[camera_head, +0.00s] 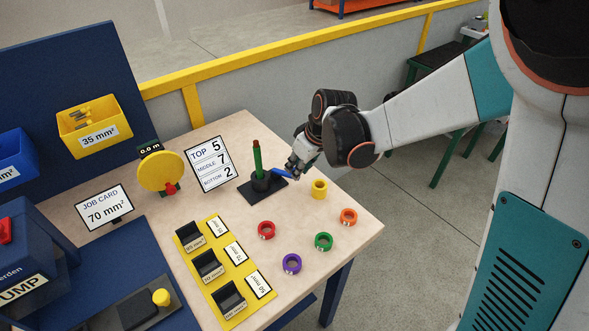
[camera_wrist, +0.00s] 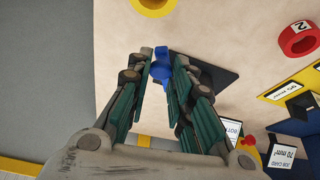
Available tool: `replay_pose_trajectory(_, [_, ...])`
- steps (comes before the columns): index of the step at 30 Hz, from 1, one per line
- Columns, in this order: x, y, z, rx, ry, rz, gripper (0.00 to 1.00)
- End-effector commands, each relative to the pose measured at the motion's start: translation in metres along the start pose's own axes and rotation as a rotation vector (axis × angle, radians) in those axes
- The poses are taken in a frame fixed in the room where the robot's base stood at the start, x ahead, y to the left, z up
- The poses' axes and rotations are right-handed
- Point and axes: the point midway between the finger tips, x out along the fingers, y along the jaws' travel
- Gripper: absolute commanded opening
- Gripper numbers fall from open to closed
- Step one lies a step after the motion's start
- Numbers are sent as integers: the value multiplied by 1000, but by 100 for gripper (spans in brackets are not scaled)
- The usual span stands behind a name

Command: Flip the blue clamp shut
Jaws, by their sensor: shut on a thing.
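The blue clamp (camera_head: 282,174) shows as a blue lever at the right side of a black holder (camera_head: 262,187) in the head view. A green rod (camera_head: 257,158) with a brown top stands upright in the holder. My gripper (camera_head: 294,167) is at the lever's outer end. In the wrist view the blue clamp (camera_wrist: 161,68) lies between my fingertips (camera_wrist: 160,60), which are closed on it. The black base (camera_wrist: 212,77) shows beside the right finger. The rod is hidden in the wrist view.
A yellow ring (camera_head: 319,189) lies just right of the holder. Red (camera_head: 266,230), green (camera_head: 324,241), purple (camera_head: 291,264) and orange (camera_head: 349,216) rings lie nearer. A number sign (camera_head: 211,163) stands left of the holder. The table's right edge is close to my arm.

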Motion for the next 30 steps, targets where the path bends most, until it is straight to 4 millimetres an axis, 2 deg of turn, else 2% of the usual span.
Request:
replay_pose_trajectory(6, [3, 16, -6, -187, -1, -78, 0])
replay_pose_trajectory(18, [9, 33, -21, -495, 0, -205, 0])
replay_pose_trajectory(30, [12, 39, -30, -646, -1, -266, 0])
